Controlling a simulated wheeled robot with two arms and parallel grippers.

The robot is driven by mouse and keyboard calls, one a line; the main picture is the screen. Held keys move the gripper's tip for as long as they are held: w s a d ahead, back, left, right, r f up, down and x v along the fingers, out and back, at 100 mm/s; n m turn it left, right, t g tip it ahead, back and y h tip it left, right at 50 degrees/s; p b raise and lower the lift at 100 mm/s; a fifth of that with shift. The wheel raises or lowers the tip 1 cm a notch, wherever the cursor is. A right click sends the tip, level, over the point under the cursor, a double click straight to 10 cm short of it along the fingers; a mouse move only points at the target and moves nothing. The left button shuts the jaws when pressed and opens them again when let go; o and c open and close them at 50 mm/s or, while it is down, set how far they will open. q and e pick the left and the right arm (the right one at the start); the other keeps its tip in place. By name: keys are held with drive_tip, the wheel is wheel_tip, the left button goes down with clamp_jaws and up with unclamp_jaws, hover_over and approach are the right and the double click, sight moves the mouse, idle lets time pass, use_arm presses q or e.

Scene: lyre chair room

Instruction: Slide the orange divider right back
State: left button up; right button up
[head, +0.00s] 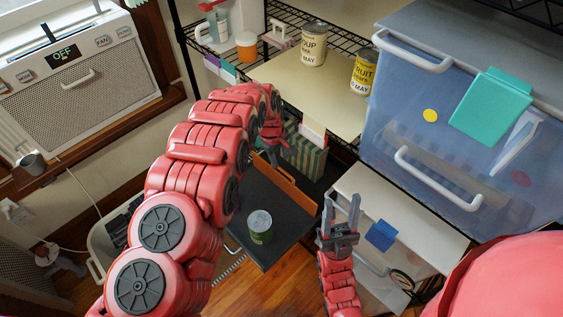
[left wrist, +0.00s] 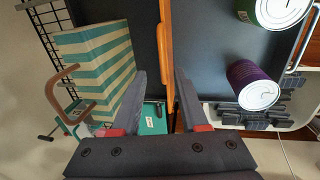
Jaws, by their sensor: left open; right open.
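The orange divider (head: 290,187) stands upright along the right side of a dark pull-out tray (head: 240,207) in the head view. In the left wrist view the orange divider (left wrist: 166,50) runs up the middle, between the two fingertips of my left gripper (left wrist: 160,76). That gripper is open, with one finger on each side of the divider's line. I cannot tell whether either finger touches it.
A green can (head: 260,226) stands on the tray; a purple can (left wrist: 252,85) shows in the left wrist view. A green-striped box (head: 305,152) is beyond the divider. A wire shelf with labelled cans (head: 313,45) is above, and a blue bin (head: 440,140) is at right.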

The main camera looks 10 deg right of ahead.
use_arm(q)
wheel_tip(320, 180, up, 11)
drive_tip(key=s+a+p, duration=0.1)
drive_tip(key=p, duration=0.8)
drive_tip(key=shift+s+a, duration=0.15)
drive_tip(key=shift+a, duration=0.2)
